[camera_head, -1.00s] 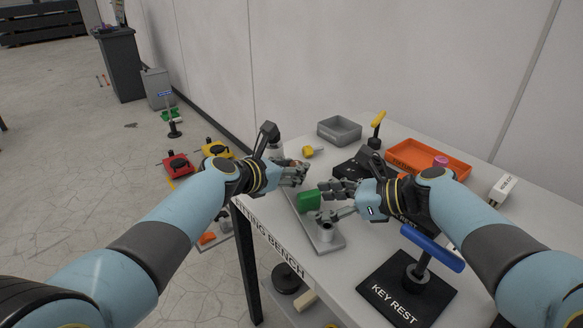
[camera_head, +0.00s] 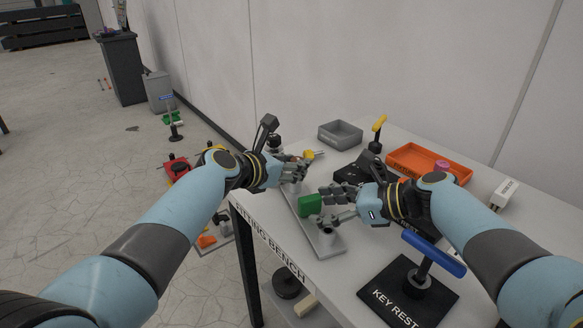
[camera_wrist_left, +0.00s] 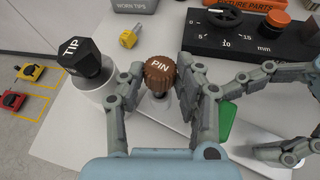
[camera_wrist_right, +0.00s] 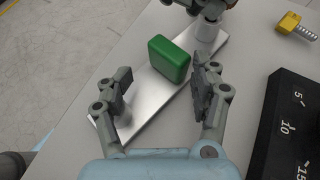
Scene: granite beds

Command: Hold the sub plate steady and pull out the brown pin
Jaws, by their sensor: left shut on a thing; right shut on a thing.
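The brown pin (camera_wrist_left: 158,72), marked PIN, stands between the fingers of my left gripper (camera_wrist_left: 165,103). My left gripper also shows in the head view (camera_head: 298,172), over the far end of the silver sub plate (camera_head: 303,222), and hides the pin there. The plate lies on the bench, with a green block (camera_head: 310,205) standing on it. My right gripper (camera_head: 330,205) is shut on the green block, which also shows in the right wrist view (camera_wrist_right: 170,58). I cannot tell how far the pin's shank sits in its post (camera_wrist_right: 205,35).
A black TIP knob (camera_wrist_left: 75,57) stands close left of the pin. A yellow tool (camera_wrist_left: 128,38) lies behind. On the bench are a grey bin (camera_head: 340,134), an orange tray (camera_head: 425,162), a black scale block (camera_wrist_left: 255,38) and a key rest with a blue-handled key (camera_head: 433,250).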

